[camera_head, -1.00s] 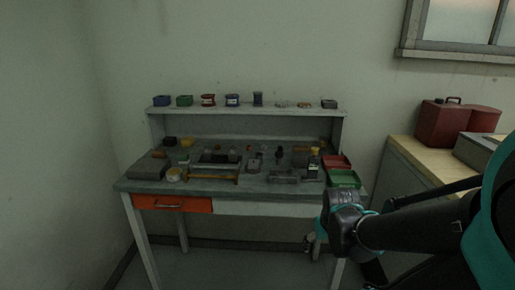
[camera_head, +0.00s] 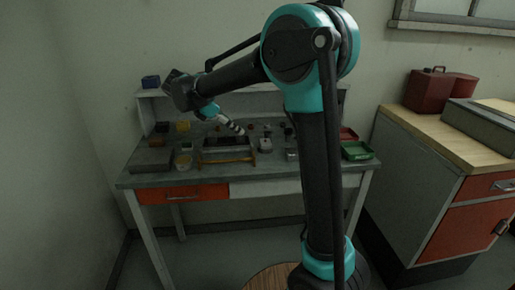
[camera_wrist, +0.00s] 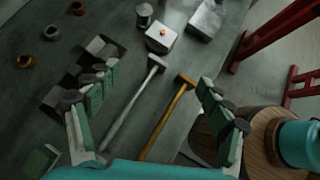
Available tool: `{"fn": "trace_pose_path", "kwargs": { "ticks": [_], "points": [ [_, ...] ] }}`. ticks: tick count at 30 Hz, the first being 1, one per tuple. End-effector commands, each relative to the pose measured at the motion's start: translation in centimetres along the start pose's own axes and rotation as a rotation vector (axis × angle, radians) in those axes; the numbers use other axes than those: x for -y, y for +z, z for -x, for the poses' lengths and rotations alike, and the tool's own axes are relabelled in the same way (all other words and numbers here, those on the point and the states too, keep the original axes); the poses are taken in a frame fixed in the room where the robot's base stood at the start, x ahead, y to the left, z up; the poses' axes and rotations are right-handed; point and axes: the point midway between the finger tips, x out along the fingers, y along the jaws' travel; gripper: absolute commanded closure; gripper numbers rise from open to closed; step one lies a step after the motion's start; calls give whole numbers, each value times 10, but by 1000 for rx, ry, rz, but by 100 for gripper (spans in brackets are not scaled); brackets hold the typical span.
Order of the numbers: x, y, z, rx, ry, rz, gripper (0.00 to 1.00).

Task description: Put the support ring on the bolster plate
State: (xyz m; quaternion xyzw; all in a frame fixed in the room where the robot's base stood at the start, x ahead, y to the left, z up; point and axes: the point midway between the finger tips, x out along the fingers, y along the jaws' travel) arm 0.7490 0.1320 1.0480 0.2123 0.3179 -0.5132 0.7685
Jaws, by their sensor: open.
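My gripper (camera_head: 237,129) hangs over the middle of the bench, its jaws pointing down and right. In the wrist view my gripper (camera_wrist: 158,110) is open and empty, with its two fingers wide apart above the worktop. Several small rings lie at the upper left there: a brown ring (camera_wrist: 25,61), a grey ring (camera_wrist: 52,33) and a copper-coloured ring (camera_wrist: 77,8). I cannot tell which thing is the support ring. A dark and metal block-like piece (camera_wrist: 60,97) lies partly behind the left finger. I cannot tell whether it is the bolster plate.
A pale block with an orange knob (camera_wrist: 163,36) stands beyond. A green tray (camera_head: 357,150) is at the bench's right end.

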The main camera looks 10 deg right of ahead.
Motion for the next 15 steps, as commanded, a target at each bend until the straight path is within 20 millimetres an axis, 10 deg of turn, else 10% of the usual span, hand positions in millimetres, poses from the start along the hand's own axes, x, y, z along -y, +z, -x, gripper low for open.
{"fn": "trace_pose_path", "kwargs": {
  "ticks": [15],
  "points": [
    [1,1,-95,0,-3,-2,20]
  ]
}}
